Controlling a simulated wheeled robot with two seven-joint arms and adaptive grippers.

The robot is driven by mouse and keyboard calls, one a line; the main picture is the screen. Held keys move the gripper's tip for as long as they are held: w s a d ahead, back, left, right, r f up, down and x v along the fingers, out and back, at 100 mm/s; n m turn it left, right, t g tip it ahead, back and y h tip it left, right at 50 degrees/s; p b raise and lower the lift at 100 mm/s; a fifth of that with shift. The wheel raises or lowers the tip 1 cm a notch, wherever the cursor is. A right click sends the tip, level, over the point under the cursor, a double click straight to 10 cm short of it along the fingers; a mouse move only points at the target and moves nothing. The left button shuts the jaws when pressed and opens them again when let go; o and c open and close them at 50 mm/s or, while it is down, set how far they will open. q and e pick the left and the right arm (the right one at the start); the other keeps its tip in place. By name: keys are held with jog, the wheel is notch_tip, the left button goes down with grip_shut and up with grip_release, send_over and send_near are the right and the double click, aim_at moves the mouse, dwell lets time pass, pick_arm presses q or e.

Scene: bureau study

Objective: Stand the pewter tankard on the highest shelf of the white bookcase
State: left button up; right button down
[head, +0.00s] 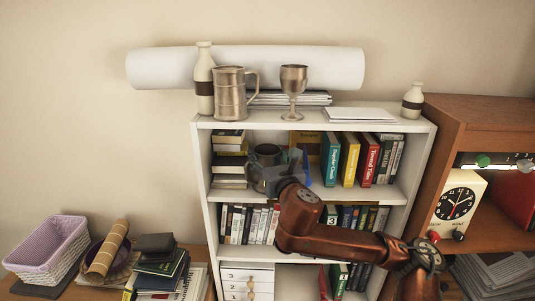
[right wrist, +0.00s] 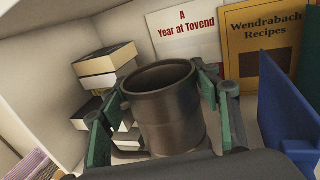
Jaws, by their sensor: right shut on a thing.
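My right gripper (head: 274,172) reaches into the upper compartment of the white bookcase (head: 203,165). It is shut on a dark grey metal vessel (head: 267,152), which I take for the pewter tankard. In the right wrist view the fingers lie on both sides of the vessel (right wrist: 168,112), its round mouth up and slightly tilted in the picture. Another metal tankard, lighter and with a handle (head: 230,94), stands on the bookcase top. My left gripper is not in view.
Stacked books (head: 229,158) stand left of the vessel, upright books (head: 351,160) right of it. A yellow book (right wrist: 262,45) is behind. The top holds a goblet (head: 293,85), bottle (head: 204,80), papers (head: 360,115) and white roll (head: 160,68). A brown cabinet (head: 480,110) adjoins at right.

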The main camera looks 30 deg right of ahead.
jog(key=c, duration=0.7)
grip_release()
jog(key=shift+f, duration=0.1)
jog(key=shift+s, duration=0.25)
jog(key=b+v, duration=0.3)
jog(key=v, duration=0.3)
jog(key=shift+s+a, duration=0.1)
jog(key=shift+s, duration=0.3)
jog(key=b, duration=0.6)
send_near(271, 161)
jog(key=shift+x, duration=0.85)
